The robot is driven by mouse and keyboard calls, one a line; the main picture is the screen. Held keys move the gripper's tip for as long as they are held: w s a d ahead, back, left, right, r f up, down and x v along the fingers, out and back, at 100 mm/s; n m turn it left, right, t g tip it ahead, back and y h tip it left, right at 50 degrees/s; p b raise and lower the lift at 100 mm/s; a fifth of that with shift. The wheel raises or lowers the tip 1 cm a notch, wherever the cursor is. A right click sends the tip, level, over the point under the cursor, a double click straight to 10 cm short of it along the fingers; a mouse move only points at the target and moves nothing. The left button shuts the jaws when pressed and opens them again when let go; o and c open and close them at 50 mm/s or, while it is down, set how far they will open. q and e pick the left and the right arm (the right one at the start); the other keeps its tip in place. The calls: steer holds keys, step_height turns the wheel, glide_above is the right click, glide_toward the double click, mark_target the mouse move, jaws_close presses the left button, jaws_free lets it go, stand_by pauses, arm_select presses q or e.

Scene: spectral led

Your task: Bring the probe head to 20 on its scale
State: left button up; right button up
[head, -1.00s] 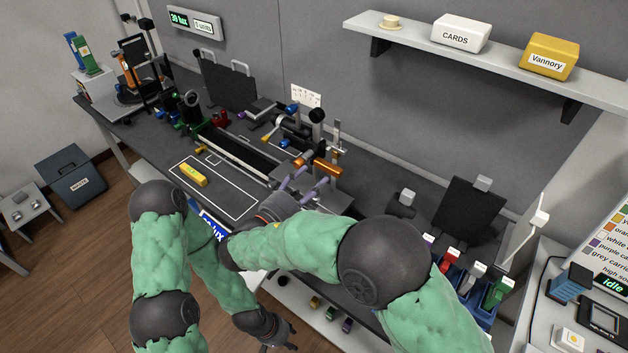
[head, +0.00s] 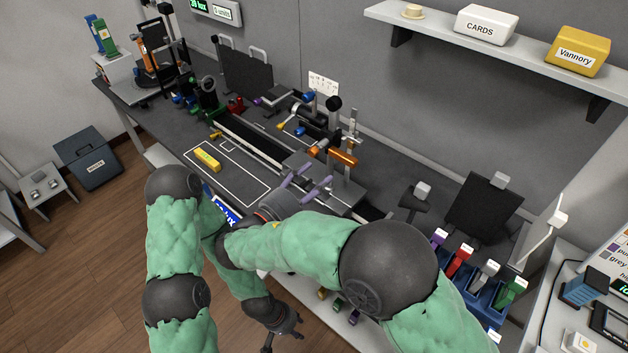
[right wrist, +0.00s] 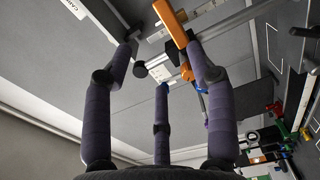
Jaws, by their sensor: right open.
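An orange handle-like piece (head: 342,157) sits by an upright metal post (head: 351,130) at the right end of the dark rail. I cannot make out a scale reading or tell for sure which part is the probe head. My right gripper (head: 318,183) is open and empty, its purple-grey fingers pointing at the orange piece from the front. In the right wrist view the orange piece (right wrist: 171,22) lies beyond the spread fingertips, apparently not held. My left gripper (head: 285,335) hangs low in front of the bench, fingers spread, with nothing seen in it.
A yellow block (head: 207,159) lies in a white outlined area on the bench. A dark screen (head: 484,205) and a blue rack of coloured pieces (head: 466,275) stand at right. A shelf (head: 470,42) with boxes hangs above. Small clamps and knobs crowd the rail.

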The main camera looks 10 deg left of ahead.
stand_by(0.3)
steer(key=n+t+y+p, duration=0.2)
steer(key=n+t+y, duration=0.1)
steer(key=n+y, duration=0.3)
glide_toward(344, 160)
steer(key=shift+w+m, duration=0.65)
steer(key=shift+m, duration=0.05)
steer(key=shift+y, duration=0.3)
steer(key=w+d, duration=0.1)
steer(key=w, duration=0.5)
steer(key=w+d, duration=0.1)
steer(key=w, duration=0.2)
steer(key=shift+w+d+r, duration=0.2)
steer(key=shift+w+d, duration=0.1)
jaws_close()
